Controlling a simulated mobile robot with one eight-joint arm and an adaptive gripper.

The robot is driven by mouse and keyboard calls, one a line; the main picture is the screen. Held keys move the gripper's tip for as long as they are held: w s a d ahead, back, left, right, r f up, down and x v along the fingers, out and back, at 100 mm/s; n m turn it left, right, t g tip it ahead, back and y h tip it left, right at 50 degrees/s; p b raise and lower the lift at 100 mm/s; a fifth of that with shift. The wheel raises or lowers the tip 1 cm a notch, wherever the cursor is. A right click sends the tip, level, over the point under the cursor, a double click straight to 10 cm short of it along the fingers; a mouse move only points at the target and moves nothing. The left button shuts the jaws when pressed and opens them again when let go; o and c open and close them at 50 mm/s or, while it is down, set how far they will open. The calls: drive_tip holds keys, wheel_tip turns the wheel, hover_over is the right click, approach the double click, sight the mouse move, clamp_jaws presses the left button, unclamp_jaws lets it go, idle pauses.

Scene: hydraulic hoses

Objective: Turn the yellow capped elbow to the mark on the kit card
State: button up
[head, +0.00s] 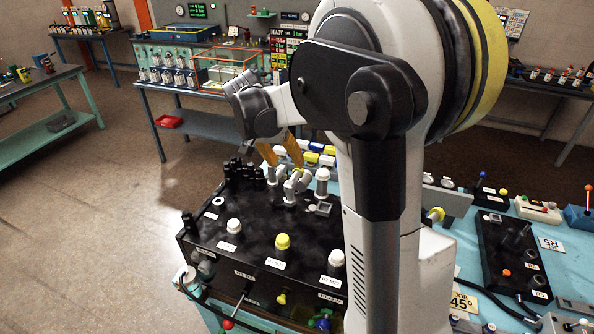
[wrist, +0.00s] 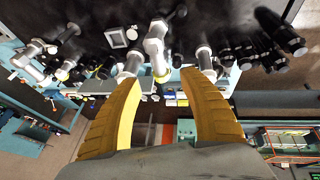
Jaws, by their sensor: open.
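The yellow capped elbow (head: 293,188) is a pale fitting with a yellow end, standing on top of the black block (head: 255,215) in the head view. A yellowish card (head: 463,302) reading 45° lies on the blue bench.
Pale fittings stand close on both sides, one left (wrist: 131,64) and one right (wrist: 205,63) in the wrist view. Black cylinders (head: 240,174) crowd the block's back left corner. White and yellow knobs (head: 283,242) line its front. My arm hides part of the bench.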

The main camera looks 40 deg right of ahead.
sight(294, 174)
drive_tip(key=x, duration=0.8)
drive_tip(key=shift+d, duration=0.15)
clamp_jaws()
